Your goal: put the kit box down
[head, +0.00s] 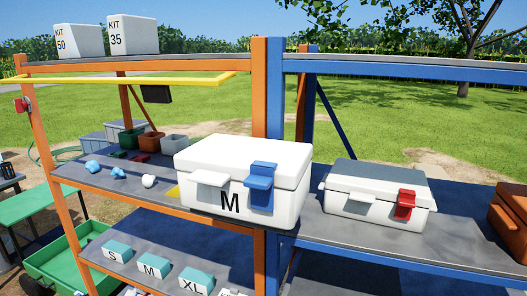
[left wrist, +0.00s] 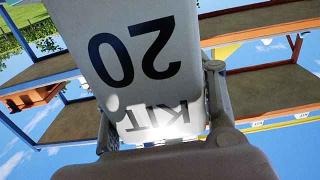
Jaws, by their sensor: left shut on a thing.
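In the left wrist view, a white kit box (left wrist: 140,50) marked KIT 20 appears upside down. My left gripper (left wrist: 163,98) is shut on it, with one finger on each side of the box. What lies under the box is hidden. Two more white kit boxes, KIT 50 (head: 79,40) and KIT 35 (head: 133,35), stand side by side on the top board (head: 200,63) of the orange rack in the head view. Neither of my grippers shows in the head view.
The top board right of KIT 35 is clear; a yellow bar (head: 130,79) runs below it. Boxes S, M and XL (head: 196,280) sit lower.

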